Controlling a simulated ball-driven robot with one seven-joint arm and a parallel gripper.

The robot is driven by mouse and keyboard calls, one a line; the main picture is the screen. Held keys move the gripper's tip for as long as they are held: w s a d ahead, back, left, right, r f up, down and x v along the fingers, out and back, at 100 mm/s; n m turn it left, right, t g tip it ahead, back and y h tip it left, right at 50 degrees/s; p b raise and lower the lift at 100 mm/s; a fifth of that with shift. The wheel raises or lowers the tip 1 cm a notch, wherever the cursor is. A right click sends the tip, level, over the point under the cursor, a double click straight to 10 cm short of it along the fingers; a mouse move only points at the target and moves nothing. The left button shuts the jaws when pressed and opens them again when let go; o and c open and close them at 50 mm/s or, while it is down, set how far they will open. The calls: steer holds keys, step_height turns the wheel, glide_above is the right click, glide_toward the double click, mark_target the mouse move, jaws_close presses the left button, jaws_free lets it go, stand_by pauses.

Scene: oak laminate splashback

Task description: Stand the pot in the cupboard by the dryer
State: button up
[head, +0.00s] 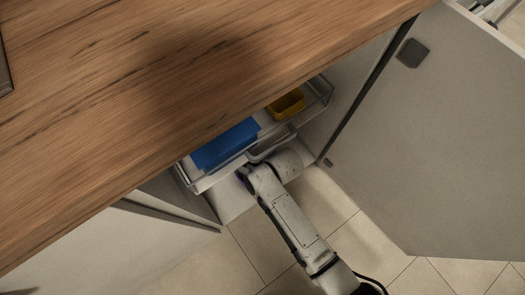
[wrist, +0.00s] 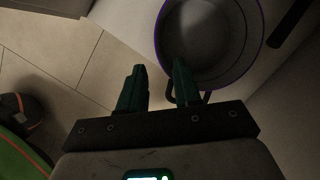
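The pot (wrist: 205,40) shows in the wrist view as a round, dark grey vessel with a purple rim, cut off by the top edge. A dark loop handle (wrist: 187,97) sticks out from its near side. My gripper (wrist: 159,66) has its two green fingers apart with nothing seen between them. The right finger overlaps the pot's near rim in the picture; whether it touches cannot be told. In the head view the open cupboard (head: 232,201) lies under the worktop. My arm reaches into it, and my fingers and most of the pot are hidden there.
The oak worktop (head: 170,90) overhangs the cupboard. A clear-sided pull-out tray (head: 319,93) above the cupboard floor holds a blue box (head: 225,146) and a yellow container (head: 286,105). The open door (head: 440,150) stands at right. Tiled floor (head: 345,215) is clear in front.

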steer(key=s+d+r+n+h, duration=0.15)
steer(key=d+r+n, duration=0.3)
steer(key=d, duration=0.45)
steer(key=s+d+r+n+h, duration=0.1)
steer(key=s+d+r+n, duration=0.2)
steer(key=d+n, duration=0.45)
steer(key=s+d+r+n+h, duration=0.1)
steer(key=s+d+r+n, duration=0.6)
steer(key=s+d, duration=0.3)
steer(key=shift+s+d+r+n, duration=0.4)
steer(key=shift+s+r, duration=0.2)
steer(key=shift+r, duration=0.15)
steer(key=shift+s, duration=0.1)
